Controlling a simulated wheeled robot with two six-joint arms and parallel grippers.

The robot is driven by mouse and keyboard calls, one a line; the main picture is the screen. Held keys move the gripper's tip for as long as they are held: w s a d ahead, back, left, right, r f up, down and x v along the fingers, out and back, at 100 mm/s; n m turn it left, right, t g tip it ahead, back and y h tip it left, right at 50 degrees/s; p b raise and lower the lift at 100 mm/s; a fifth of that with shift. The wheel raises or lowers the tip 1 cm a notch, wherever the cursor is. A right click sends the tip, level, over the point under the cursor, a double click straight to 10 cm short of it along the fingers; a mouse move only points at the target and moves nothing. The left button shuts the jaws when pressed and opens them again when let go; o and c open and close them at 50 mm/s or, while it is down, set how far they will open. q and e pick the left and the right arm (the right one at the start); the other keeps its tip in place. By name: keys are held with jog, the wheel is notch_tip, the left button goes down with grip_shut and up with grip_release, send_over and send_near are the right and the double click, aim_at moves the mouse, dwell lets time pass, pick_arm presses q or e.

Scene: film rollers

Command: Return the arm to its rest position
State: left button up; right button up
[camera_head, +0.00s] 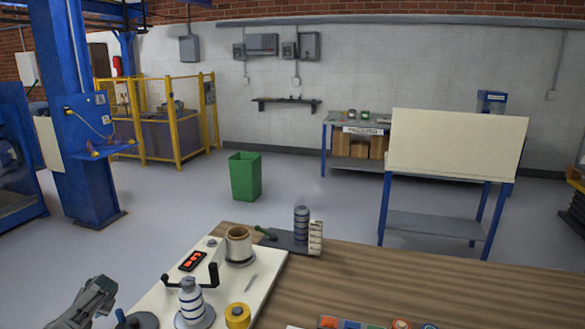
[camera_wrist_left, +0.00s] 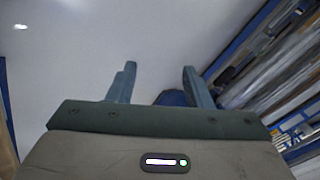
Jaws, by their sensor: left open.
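My left gripper (camera_head: 100,290) shows at the lower left of the head view, to the left of the white board with the winding gear and apart from it. In the left wrist view its two fingers (camera_wrist_left: 157,85) stand apart with nothing between them. Beyond them are pale floor and blurred blue and brown structures. My right gripper is in neither view.
On the wooden table (camera_head: 380,285) lies a white board (camera_head: 155,300) with a crank (camera_head: 190,278), a brown-and-white roll (camera_head: 239,243) and a yellow roll (camera_head: 238,316). A dark stand with a striped spool (camera_head: 301,225) sits behind. A green bin (camera_head: 245,176) stands on the floor.

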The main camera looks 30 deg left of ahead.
pick_arm(q)
jog(key=s+a+f+m+t+y, duration=0.1)
jog(key=s+f+m, duration=0.25)
jog(key=s, duration=0.25)
jog(key=s+f+m+t, duration=0.2)
jog(key=s+m, duration=0.2)
jog(key=s, duration=0.2)
jog(key=s+a+f+m+t+y, duration=0.1)
jog(key=s+f+m, duration=0.25)
jog(key=s, duration=0.25)
jog(key=s+d+f+n+g+h, duration=0.1)
jog(key=s+d+f+h, duration=0.15)
jog(key=d+f, duration=0.95)
jog(key=s+d+f+h, duration=0.2)
jog(key=s+d+f, duration=0.2)
jog(key=d+f, duration=0.85)
jog(key=s+d+f+h, duration=0.1)
jog(key=d+f, duration=0.3)
jog(key=d, duration=0.9)
jog(key=s+d+f+n+h+b, duration=0.1)
jog(key=d+f, duration=0.3)
jog(key=d, duration=1)
jog(key=s+d+f+n+h, duration=0.1)
jog(key=d+f+h, duration=0.2)
jog(key=d, duration=1.1)
jog(key=shift+s+f+b, duration=0.2)
jog(key=shift+f+b, duration=0.1)
jog(key=shift+f, duration=0.25)
